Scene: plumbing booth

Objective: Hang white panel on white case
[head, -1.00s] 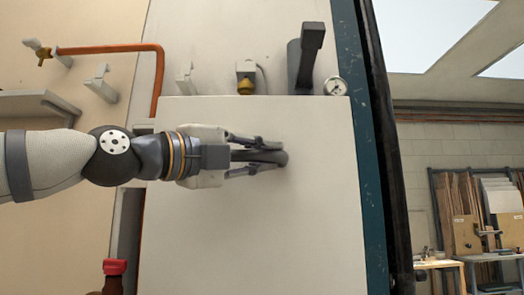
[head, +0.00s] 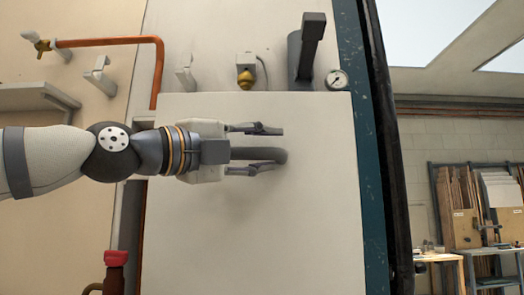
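The white panel (head: 260,230) stands upright in the middle of the head view, a large flat plate with a dark curved handle (head: 275,156) near its top. White surface above and behind the panel may be the white case (head: 210,25), but I cannot tell where the case begins. The panel's lower edge is out of view, and what holds its back is hidden. My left gripper (head: 275,148) reaches in from the left, open, with its fingers above and below the handle. The upper finger is clear of the handle; the lower one is close to it. My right gripper is not in view.
Above the panel are a dark lever-like fitting (head: 306,50), a gauge (head: 337,79) and a brass-tipped fitting (head: 246,77). A copper pipe (head: 110,41) runs at upper left. A red-capped fitting (head: 116,258) stands at lower left. A dark post (head: 385,150) borders the right side.

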